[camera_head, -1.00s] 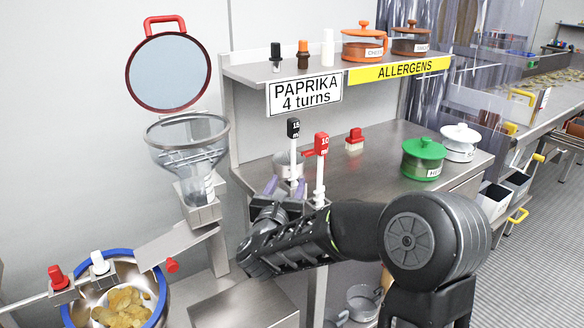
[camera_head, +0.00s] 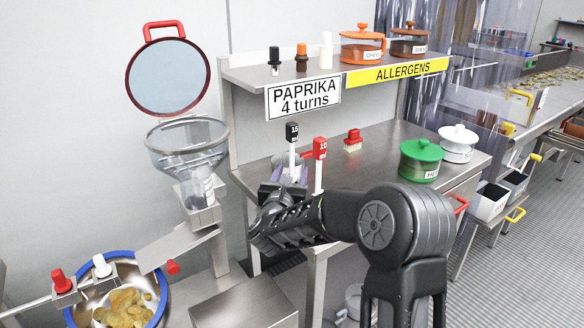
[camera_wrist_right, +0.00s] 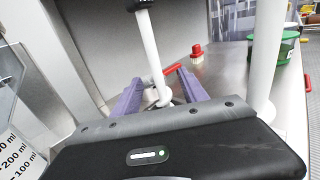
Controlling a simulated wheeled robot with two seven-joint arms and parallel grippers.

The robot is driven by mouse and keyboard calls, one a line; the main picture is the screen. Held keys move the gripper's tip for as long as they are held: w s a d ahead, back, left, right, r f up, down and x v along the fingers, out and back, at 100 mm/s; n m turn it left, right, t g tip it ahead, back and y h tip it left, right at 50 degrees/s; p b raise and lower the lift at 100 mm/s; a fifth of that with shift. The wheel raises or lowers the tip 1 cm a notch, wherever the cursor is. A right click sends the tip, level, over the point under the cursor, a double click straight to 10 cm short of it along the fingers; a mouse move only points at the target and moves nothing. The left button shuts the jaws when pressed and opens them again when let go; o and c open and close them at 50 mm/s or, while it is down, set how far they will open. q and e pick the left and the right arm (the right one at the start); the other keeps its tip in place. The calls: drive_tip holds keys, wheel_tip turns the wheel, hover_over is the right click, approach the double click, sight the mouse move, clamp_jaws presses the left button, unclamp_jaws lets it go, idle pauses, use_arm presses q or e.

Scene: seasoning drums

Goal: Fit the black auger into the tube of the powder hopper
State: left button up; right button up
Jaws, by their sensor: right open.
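The black auger (camera_head: 292,131), a white shaft with a black head marked 15, stands upright near the counter's left front. Its head is cut off at the top of the right wrist view, where its white shaft (camera_wrist_right: 151,50) shows. My right gripper (camera_head: 288,174) is open, with purple fingers on either side of the lower shaft; whether they touch it I cannot tell. The powder hopper (camera_head: 188,150) is a clear funnel at left, with its lid raised and a clear tube (camera_head: 197,190) below. My left gripper is out of view.
A similar red-headed auger (camera_head: 320,149) stands close to the right of the black one. A red-topped brush (camera_head: 353,140) and a green-lidded pot (camera_head: 421,160) are on the counter (camera_head: 375,160). A bowl with a blue rim (camera_head: 163,290) holds food below the hopper.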

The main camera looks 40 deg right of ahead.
drive_tip(key=shift+w+d, duration=0.3)
drive_tip(key=shift+w, duration=0.05)
drive_tip(key=shift+c, duration=0.5)
clamp_jaws()
idle(0.3)
